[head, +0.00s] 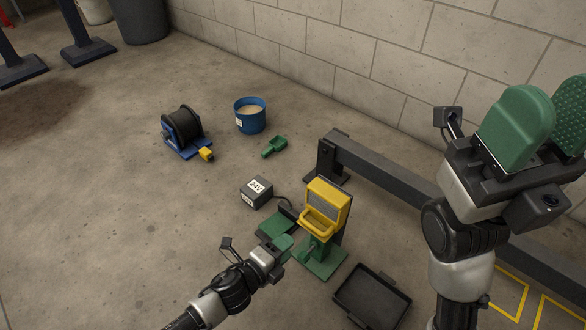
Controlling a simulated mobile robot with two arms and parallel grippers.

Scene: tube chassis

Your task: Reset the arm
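My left gripper (284,248) comes in from the bottom left, low in the head view. Its green fingertips are at the left side of a yellow open-fronted box (322,212) on a green stand (320,262). The fingertips overlap the green stand in the picture, so I cannot tell whether they touch it or how far apart they are. My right gripper (541,112) is large and close at the right, pointing up. Its two green pads stand apart, the bumpy inner face of one shows, and nothing is between them.
A grey 24V box (256,192) stands left of the yellow box. A black tray (371,297) lies in front. A dark rail (400,180) runs along the wall. Behind are a cable reel (183,128), blue bucket (250,117) and green scoop (274,147).

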